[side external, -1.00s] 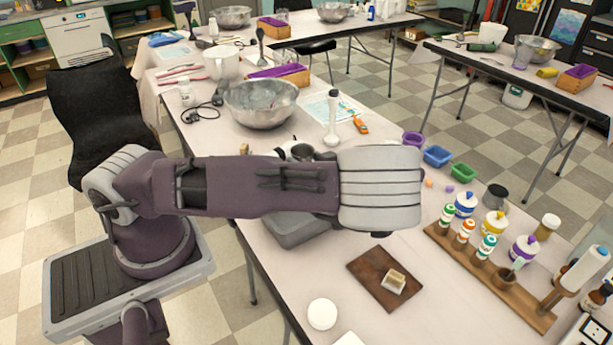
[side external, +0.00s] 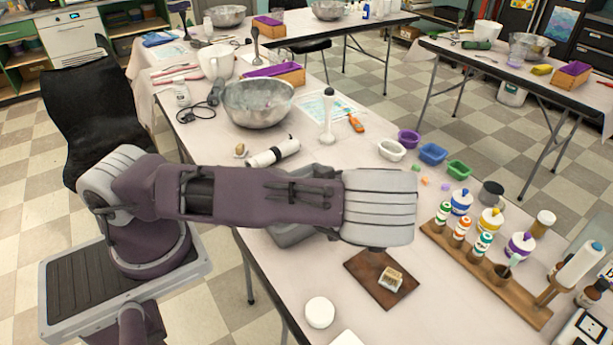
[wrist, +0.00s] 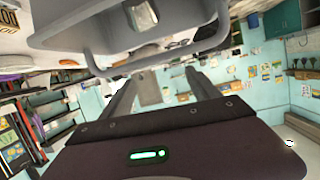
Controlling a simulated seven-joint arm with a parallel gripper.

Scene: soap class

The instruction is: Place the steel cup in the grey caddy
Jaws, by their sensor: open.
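The grey caddy (side external: 287,236) stands on the table, mostly hidden behind my arm in the side view. In the wrist view the caddy (wrist: 85,34) fills the top, with its handle bar across the front. A pale, shiny shape (wrist: 141,16) shows in the caddy's opening; I cannot tell whether it is the steel cup. A dark grey metal-looking cup (side external: 491,193) stands upright at the right, behind the bottles. My gripper (wrist: 158,78) is open, its two fingers apart with nothing seen between them, close to the caddy. My arm hides it in the side view.
A brown board (side external: 381,278) with a soap block (side external: 391,280) lies in front. A wooden rack (side external: 490,272) of bottles stands at right. A white roll (side external: 273,152), a large bowl (side external: 258,103) and small coloured tubs (side external: 432,154) lie behind my arm.

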